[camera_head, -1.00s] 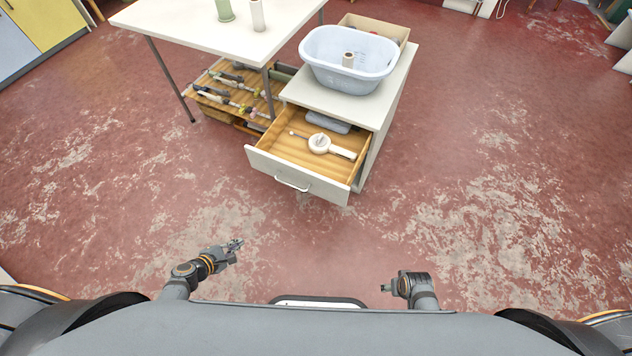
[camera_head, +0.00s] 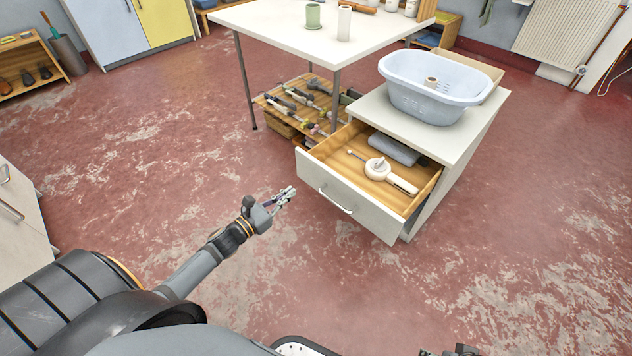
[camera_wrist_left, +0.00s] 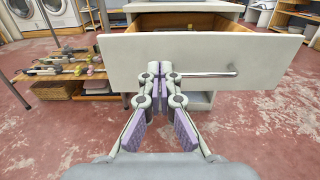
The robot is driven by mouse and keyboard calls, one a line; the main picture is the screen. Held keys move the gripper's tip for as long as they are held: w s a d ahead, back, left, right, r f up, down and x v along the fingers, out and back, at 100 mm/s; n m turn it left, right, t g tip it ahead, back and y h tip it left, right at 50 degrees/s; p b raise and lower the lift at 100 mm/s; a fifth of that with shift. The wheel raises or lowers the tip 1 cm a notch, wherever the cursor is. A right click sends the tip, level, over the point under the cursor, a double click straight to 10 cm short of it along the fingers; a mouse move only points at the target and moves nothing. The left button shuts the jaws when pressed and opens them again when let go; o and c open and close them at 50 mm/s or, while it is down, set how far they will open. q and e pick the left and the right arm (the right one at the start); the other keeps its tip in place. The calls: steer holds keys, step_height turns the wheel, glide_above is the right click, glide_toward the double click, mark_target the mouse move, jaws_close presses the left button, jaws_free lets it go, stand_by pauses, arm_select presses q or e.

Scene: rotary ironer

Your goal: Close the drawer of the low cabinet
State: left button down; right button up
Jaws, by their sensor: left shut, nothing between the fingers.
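The low cabinet (camera_head: 465,138) is white, with its drawer (camera_head: 345,205) pulled open toward me. The drawer has a wooden inside and a silver bar handle (camera_head: 336,200) on its front. In it lie a white round-headed tool with a handle (camera_head: 379,168) and a grey item (camera_head: 395,149). My left gripper (camera_head: 287,195) is shut and empty, in front of and to the left of the drawer front. In the left wrist view the drawer front (camera_wrist_left: 200,60) fills the upper middle, the handle (camera_wrist_left: 205,74) beside my fingertips; contact cannot be told. Only a scrap of my right arm shows at the bottom edge.
A pale blue basin (camera_head: 430,95) and a box stand on the cabinet. A white table (camera_head: 320,30) with cups stands to the left, over a wooden shelf of tools (camera_head: 300,100). The red floor (camera_head: 330,290) before the drawer is clear.

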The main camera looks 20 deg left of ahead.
steer(key=w+r+t+b, duration=0.2)
steer(key=w+t, duration=0.2)
steer(key=w, duration=0.2)
steer(key=w+r+t+b, duration=0.1)
steer(key=w+r+t, duration=0.2)
steer(key=w, duration=0.3)
arm_select(q)
steer(key=b, duration=0.3)
glide_toward(321, 168)
arm_select(e)
steer(key=w+r+t, duration=0.5)
steer(key=r+t, duration=0.2)
steer(key=r, duration=0.3)
arm_select(q)
steer(key=p+x, duration=0.1)
steer(key=x, duration=0.5)
steer(key=shift+w+d+f, duration=0.1)
steer(key=shift+w+d, duration=0.1)
steer(key=shift+w, duration=0.25)
arm_select(e)
steer(key=s+f+g, duration=0.3)
steer(key=f+g, duration=0.1)
steer(key=f, duration=0.5)
steer(key=shift+s+a, duration=0.25)
steer(key=shift+s, duration=0.15)
arm_select(q)
steer(key=shift+w, duration=0.1)
